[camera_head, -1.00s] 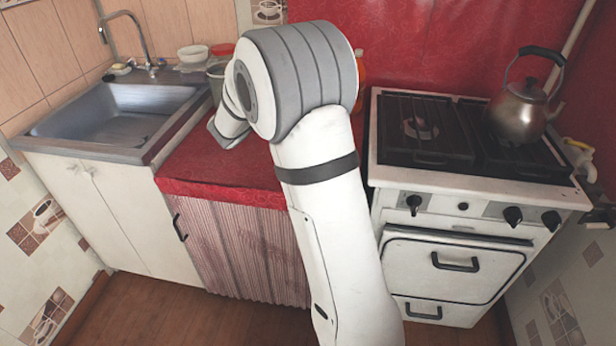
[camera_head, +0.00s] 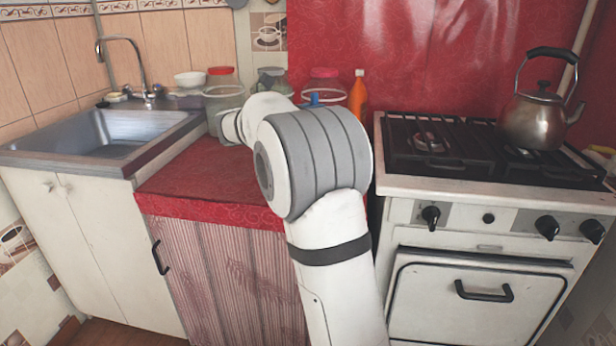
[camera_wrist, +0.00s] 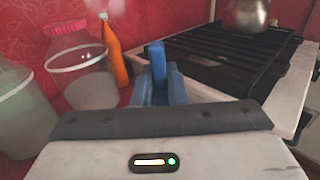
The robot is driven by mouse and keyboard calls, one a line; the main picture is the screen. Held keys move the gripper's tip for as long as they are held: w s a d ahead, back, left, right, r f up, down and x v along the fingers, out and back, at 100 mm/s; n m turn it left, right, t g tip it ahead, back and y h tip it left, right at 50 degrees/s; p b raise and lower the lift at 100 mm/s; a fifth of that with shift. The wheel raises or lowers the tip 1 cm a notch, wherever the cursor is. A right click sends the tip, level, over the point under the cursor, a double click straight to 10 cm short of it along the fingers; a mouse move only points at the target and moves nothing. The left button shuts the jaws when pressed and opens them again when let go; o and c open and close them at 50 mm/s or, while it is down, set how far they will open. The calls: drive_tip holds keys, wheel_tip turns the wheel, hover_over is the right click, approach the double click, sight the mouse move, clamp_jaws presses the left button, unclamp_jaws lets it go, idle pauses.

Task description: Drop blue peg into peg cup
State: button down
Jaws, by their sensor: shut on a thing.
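In the wrist view my gripper (camera_wrist: 159,82) has blue fingers, shut on a narrow, brighter blue peg (camera_wrist: 157,55) that stands up between them. In the head view only a small bit of blue shows above my arm; I cannot tell whether it is peg or finger. My arm hides the rest of the gripper there. I cannot tell for sure which container is the peg cup. A pale translucent container (camera_wrist: 18,108) stands at the left in the wrist view, apart from the gripper.
A pink-lidded jar (camera_head: 325,84) and an orange bottle (camera_head: 358,96) stand at the back of the red counter (camera_head: 205,180). A red-lidded jar (camera_head: 222,78) stands near the sink (camera_head: 110,135). The stove (camera_head: 450,150) with a kettle (camera_head: 537,118) is at the right. The counter's front left is clear.

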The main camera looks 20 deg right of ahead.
wheel_tip(320, 180, down, 5)
drive_tip(key=b, duration=0.4)
drive_tip(key=shift+f+b, duration=0.1)
drive_tip(key=shift+b, duration=0.2)
drive_tip(key=c, duration=1.4)
unclamp_jaws()
drive_tip(key=shift+o, duration=0.2)
drive_tip(key=shift+a, duration=0.1)
drive_tip(key=p+v, duration=0.2)
drive_tip(key=v, duration=0.5)
drive_tip(key=shift+a+p, duration=0.3)
drive_tip(key=shift+a, duration=0.05)
drive_tip(key=shift+s, duration=0.1)
